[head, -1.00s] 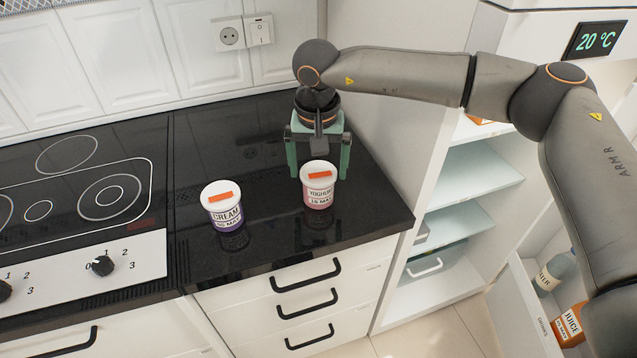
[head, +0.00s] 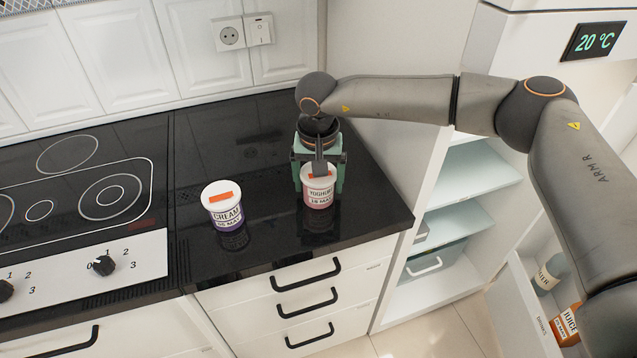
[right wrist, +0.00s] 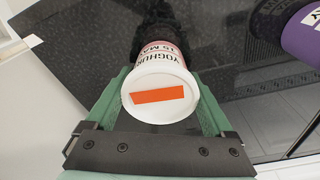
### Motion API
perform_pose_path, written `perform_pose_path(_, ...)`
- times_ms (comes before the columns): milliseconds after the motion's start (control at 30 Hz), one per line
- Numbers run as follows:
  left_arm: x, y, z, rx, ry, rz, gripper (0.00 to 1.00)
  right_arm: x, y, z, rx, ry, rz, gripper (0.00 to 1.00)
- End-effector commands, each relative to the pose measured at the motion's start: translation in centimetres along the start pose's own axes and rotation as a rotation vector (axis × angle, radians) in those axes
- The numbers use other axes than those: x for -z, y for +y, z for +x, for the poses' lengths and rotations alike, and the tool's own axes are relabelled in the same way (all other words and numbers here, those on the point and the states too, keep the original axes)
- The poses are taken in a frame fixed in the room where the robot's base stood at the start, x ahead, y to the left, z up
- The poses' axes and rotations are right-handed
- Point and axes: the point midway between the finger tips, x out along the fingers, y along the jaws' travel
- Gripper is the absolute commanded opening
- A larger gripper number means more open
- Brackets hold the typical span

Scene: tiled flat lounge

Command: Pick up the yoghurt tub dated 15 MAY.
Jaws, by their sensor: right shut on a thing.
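The yoghurt tub (head: 319,198), white with a pink lower part and an orange strip on its lid, stands upright on the black worktop. Its label reads YOGHURT and 15 MAY in the right wrist view (right wrist: 160,68). My right gripper (head: 319,184) is shut on it from above, with green fingers on either side of the tub. The cream tub (head: 224,210), white and purple, stands apart to the left; its date is too small to read surely. My left gripper is not in view.
The black worktop (head: 270,240) is clear around the tubs, with its front edge close to them. A hob (head: 80,190) lies to the left.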

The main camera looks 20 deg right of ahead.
Motion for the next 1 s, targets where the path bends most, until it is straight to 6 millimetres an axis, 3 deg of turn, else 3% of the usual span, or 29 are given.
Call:
perform_pose_path(67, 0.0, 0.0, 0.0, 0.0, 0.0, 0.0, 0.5, 0.0, 0.0, 0.0, 0.0, 0.0, 0.0, 0.54)
perform_pose_path(400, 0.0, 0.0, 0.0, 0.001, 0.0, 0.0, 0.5, 0.0, 0.0, -0.1, 0.001, 0.001, 0.001, 0.16)
perform_pose_path(767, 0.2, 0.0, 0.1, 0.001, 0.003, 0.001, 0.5, 0.2, -0.1, -0.7, 0.003, 0.003, 0.001, 0.16)
perform_pose_path(1000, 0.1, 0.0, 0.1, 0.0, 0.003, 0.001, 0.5, 0.3, 0.3, -3.8, 0.004, 0.003, 0.002, 0.16)
